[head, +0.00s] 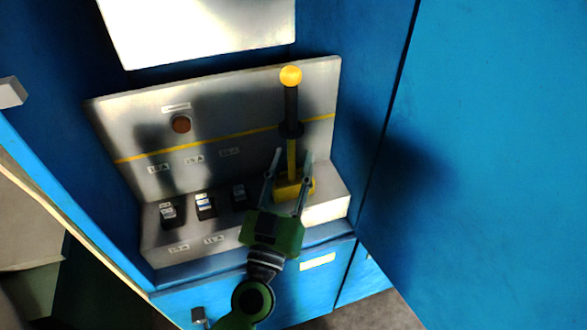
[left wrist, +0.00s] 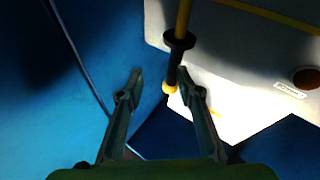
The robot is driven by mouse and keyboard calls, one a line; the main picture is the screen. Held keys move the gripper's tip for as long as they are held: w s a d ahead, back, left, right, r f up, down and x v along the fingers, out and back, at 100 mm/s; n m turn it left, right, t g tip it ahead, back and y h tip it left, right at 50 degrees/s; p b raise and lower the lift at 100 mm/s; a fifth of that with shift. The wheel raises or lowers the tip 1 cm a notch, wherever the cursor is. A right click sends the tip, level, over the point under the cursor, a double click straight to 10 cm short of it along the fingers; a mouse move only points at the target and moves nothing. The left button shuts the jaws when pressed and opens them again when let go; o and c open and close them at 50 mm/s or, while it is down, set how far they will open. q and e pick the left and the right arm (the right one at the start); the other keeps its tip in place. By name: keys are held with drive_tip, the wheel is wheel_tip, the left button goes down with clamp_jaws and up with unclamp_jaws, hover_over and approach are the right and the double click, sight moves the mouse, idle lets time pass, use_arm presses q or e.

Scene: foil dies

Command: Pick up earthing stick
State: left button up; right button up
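The earthing stick (head: 291,103) stands upright in a yellow base (head: 293,188) at the right end of a grey metal ledge. It has an orange-yellow ball on top, a black handle, a black disc and a yellow shaft. My left gripper (head: 289,160) is open and in front of the stick, its fingers spread to either side of the yellow shaft below the disc. In the left wrist view, my left gripper (left wrist: 161,82) is open and empty, and the stick (left wrist: 174,73) shows beyond the fingertips, nearer the right finger. My right gripper is not in view.
The ledge holds several dark switch blocks (head: 206,206) left of the stick. A red-brown round button (head: 181,124) is on the grey back panel (head: 230,112). A blue wall or door (head: 480,130) stands close on the right. A padlock (head: 198,315) hangs below.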

use_arm(q)
drive_tip(key=w+a+r+n+y, duration=0.1)
drive_tip(key=w+a+n+y, duration=0.15)
drive_tip(key=n+y, duration=0.2)
drive_tip(key=m+g+y+p, duration=0.1)
drive_tip(key=m+g+y, duration=0.15)
drive_tip(key=g, duration=0.45)
approach(292, 171)
drive_tip(key=shift+h, duration=0.4)
drive_tip(key=x, duration=0.4)
drive_tip(key=a+p+x, duration=0.1)
drive_tip(key=x, duration=0.1)
drive_tip(key=shift+f, duration=0.15)
drive_tip(key=shift+w+f+p, duration=0.1)
drive_tip(key=shift+w+p, duration=0.25)
drive_tip(key=shift+w, duration=0.05)
drive_tip(key=shift+p+x, duration=0.45)
drive_tip(key=shift+x, duration=1.75)
drive_tip(key=shift+s+d, duration=0.1)
drive_tip(key=shift+d, duration=0.1)
clamp_jaws()
